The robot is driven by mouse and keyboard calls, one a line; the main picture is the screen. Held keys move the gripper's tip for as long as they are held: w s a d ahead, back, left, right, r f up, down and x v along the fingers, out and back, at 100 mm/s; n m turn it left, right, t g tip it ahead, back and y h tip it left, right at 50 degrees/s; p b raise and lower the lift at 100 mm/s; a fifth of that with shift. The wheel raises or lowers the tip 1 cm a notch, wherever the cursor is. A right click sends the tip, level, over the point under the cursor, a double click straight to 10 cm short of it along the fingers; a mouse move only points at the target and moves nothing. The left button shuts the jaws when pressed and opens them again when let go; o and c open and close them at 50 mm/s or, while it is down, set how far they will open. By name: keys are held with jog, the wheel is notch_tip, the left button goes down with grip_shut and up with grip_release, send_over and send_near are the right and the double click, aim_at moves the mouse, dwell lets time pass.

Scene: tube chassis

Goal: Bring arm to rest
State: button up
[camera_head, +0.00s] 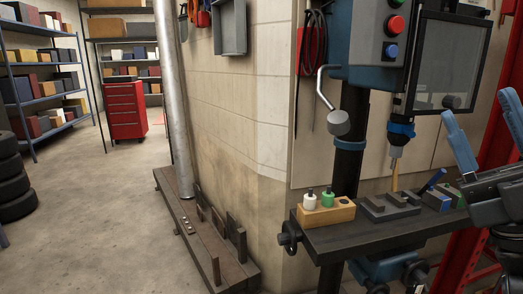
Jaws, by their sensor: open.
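My gripper (480,104) shows at the right edge of the head view. Its two blue fingers point up and stand well apart, with nothing between them. Its dark body is partly cut off by the picture's edge. The gripper appears in front of the right end of the drill press table (345,238); its distance from the table cannot be told. Most of my arm is out of view.
A drill press (372,40) stands by the wall. Its table bears a wooden block (326,212) with a white and a green bottle, and a grey vise (388,207). A red frame (497,140) rises behind my gripper. Open floor (100,215) lies left.

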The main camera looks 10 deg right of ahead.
jog(key=s+a+f+m+g+h, duration=0.25)
jog(key=s+f+m+h, duration=0.3)
jog(key=f, duration=0.35)
jog(key=s+a+f+m+g+h+p, duration=0.1)
jog(key=s+a+f+m+g+h, duration=0.1)
jog(key=s+a+f+m+h, duration=0.35)
jog(key=s+a+f+m+g+h, duration=0.1)
jog(key=s+f+m+g+h, duration=0.2)
jog(key=s+f+m, duration=0.65)
jog(key=s+f+n+g+y, duration=0.1)
jog(key=s+f+n+g, duration=0.1)
jog(key=s+f+g, duration=0.2)
jog(key=s+a+f, duration=0.1)
jog(key=s+f, duration=0.2)
jog(key=shift+f+y, duration=0.2)
jog(key=shift+y, duration=0.1)
jog(key=shift+c, duration=0.4)
dwell(0.8)
